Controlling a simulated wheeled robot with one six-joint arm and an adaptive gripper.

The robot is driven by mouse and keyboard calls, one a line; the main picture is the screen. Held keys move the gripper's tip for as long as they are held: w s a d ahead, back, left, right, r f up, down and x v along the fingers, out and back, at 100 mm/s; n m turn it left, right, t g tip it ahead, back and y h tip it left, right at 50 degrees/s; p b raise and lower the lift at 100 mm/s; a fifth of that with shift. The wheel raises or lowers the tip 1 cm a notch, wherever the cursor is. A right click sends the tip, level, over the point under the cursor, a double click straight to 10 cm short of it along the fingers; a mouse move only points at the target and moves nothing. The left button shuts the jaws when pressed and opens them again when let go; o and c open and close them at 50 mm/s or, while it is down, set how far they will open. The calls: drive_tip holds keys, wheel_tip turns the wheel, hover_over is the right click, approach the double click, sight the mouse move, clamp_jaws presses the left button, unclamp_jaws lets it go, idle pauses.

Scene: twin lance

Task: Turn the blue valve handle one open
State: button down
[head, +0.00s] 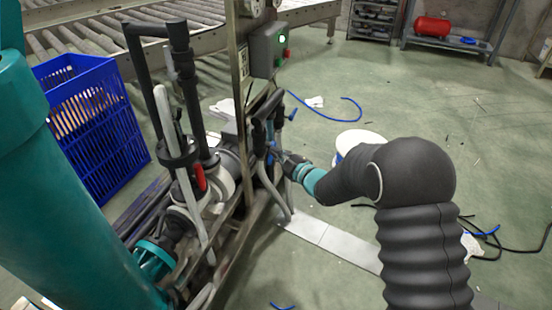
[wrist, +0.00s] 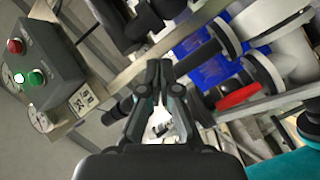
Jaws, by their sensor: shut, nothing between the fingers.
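In the head view, my gripper (head: 283,157) reaches in from the right to the dark pipes beside the machine's post. A small blue part (head: 270,150) shows right beside its fingertips and is partly covered; it may be the blue valve handle. Another small blue piece (head: 292,115) shows a little higher, on the right side of the pipes. In the wrist view, the fingers of my gripper (wrist: 160,75) are together, with nothing held between the tips. No blue valve handle can be made out there. I cannot tell whether the gripper touches it.
A grey control box (head: 268,50) with green and red buttons sits above the pipes. A red handle (head: 199,178) is on the pump pipework. A blue crate (head: 97,125) stands at the left. A white bucket (head: 358,140) stands behind my arm. Hoses lie on the open floor.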

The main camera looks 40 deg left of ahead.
sight(271, 162)
drive_tip(key=s+d+f+n+g+h, duration=0.1)
drive_tip(key=s+d+n+h, duration=0.15)
drive_tip(key=d, duration=0.45)
drive_tip(key=w+a+f, duration=0.2)
drive_tip(key=a+f, duration=0.1)
drive_tip(key=a, duration=0.2)
drive_tip(key=w+a+f+p, duration=0.1)
drive_tip(key=w+a+f, duration=0.2)
drive_tip(key=a, duration=0.2)
drive_tip(key=shift+a+m, duration=0.35)
drive_tip(key=shift+m, duration=0.1)
